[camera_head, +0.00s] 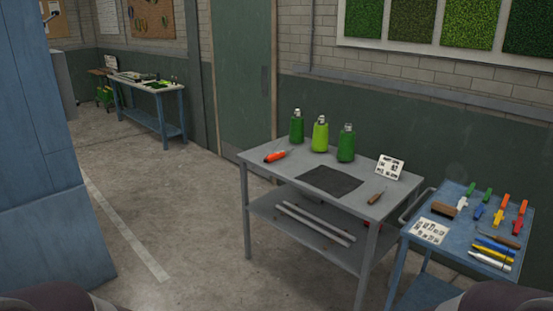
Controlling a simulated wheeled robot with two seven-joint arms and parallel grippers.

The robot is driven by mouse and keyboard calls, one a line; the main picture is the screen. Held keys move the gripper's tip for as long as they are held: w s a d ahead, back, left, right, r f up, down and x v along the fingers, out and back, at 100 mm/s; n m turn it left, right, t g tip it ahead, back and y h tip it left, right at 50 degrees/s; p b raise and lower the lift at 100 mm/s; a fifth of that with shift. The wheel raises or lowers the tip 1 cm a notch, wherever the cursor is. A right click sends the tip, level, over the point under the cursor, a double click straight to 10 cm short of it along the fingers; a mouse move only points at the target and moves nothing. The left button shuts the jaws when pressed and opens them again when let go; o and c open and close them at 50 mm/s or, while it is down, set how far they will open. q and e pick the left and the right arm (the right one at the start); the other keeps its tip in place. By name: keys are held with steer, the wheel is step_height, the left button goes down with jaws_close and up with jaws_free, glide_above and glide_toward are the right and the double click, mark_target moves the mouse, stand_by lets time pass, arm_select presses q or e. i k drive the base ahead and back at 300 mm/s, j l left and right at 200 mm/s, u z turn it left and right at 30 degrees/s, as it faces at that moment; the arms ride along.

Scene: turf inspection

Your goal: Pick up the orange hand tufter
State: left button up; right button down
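An orange tool with a dark tip, which looks like the orange hand tufter (274,157), lies on the left part of the grey table (262,169). Its dark end points to the upper right. It lies in the open, left of and in front of the green bottles. Neither of my grippers is in view; only dark rounded parts, probably of my own body, show at the bottom corners.
On the table stand three green bottles (320,136), a dark mat (330,181), a white card (390,167) and a wooden-handled tool (377,197). A blue cart (458,236) with several tools stands right. A blue cabinet (45,150) is left; floor between is clear.

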mark_target(278, 154)
steer(key=i+u, duration=0.1)
steer(key=i, duration=1.55)
steer(key=i+u, duration=0.2)
steer(key=i, duration=1.75)
steer(key=i+l+z, duration=0.1)
steer(key=z, duration=0.3)
steer(key=i+z, duration=0.6)
steer(key=z, duration=0.25)
steer(key=i+j+z, duration=0.15)
steer(key=z, duration=0.25)
